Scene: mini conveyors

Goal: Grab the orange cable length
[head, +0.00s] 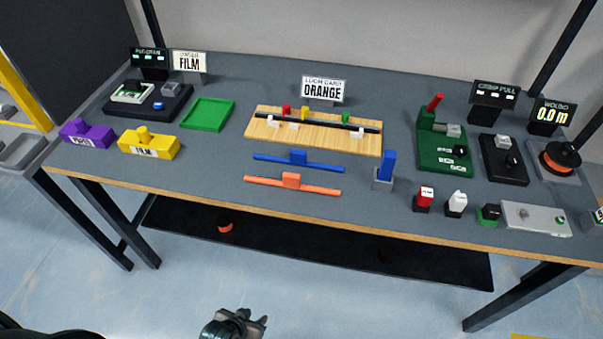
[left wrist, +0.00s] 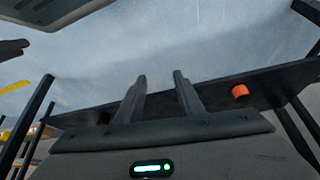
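The orange cable length (head: 315,189) is a thin straight bar with an orange block at its middle. It lies on the table near the front edge, just in front of a similar blue cable length (head: 325,166). My left gripper (head: 240,322) is at the bottom of the head view, in front of the table and well short of the cable. In the left wrist view its two fingers (left wrist: 160,80) stand apart with nothing between them. The cable does not show in the left wrist view. My right gripper is not in view.
A wooden board (head: 312,143) with a black cable and coloured clips lies behind the cables, before a sign reading ORANGE (head: 322,90). A blue upright tool (head: 387,168) stands to the right. A dark lower shelf (head: 330,243) with an orange spool (head: 225,227) is under the table.

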